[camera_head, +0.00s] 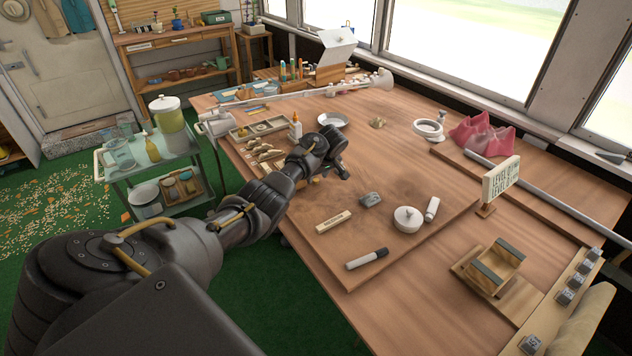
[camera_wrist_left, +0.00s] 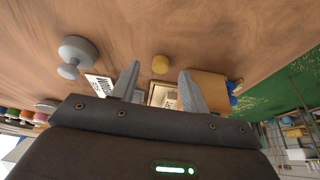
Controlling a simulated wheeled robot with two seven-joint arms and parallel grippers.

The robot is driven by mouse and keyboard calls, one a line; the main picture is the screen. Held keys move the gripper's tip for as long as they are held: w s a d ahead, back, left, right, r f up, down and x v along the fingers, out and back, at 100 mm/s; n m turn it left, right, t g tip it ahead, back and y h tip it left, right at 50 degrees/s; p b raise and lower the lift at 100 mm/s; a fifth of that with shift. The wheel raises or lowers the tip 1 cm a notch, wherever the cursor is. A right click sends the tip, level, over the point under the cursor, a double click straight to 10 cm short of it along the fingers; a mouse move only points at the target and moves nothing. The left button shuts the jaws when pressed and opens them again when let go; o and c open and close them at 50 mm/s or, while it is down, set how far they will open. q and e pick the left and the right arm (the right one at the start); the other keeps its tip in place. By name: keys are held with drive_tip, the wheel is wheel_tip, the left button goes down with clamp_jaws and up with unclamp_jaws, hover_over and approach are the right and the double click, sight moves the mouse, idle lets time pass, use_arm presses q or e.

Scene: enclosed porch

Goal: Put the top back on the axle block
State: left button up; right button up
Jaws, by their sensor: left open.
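My left gripper (camera_head: 340,165) is low over the work board near the table's middle. Its two fingers stand apart in the left wrist view (camera_wrist_left: 160,76), with nothing held between them. A light wooden block (camera_wrist_left: 208,88) shows behind the finger on the right, partly covered. I cannot tell for sure which piece is the axle block or its top; my arm hides part of the table there. A pale round knobbed piece (camera_head: 407,220) lies on the board. My right gripper is not in view.
On the board (camera_head: 440,190) lie a wooden bar (camera_head: 333,222), a grey lump (camera_head: 370,200), a marker (camera_head: 367,259) and a white cylinder (camera_head: 432,209). A glue bottle (camera_head: 295,126) stands left of my gripper. A sign (camera_head: 500,180) stands at right.

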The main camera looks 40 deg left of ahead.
use_arm(q)
drive_tip(key=shift+a+f, duration=0.25)
drive_tip(key=shift+f, duration=0.3)
drive_tip(key=shift+c, duration=0.2)
clamp_jaws()
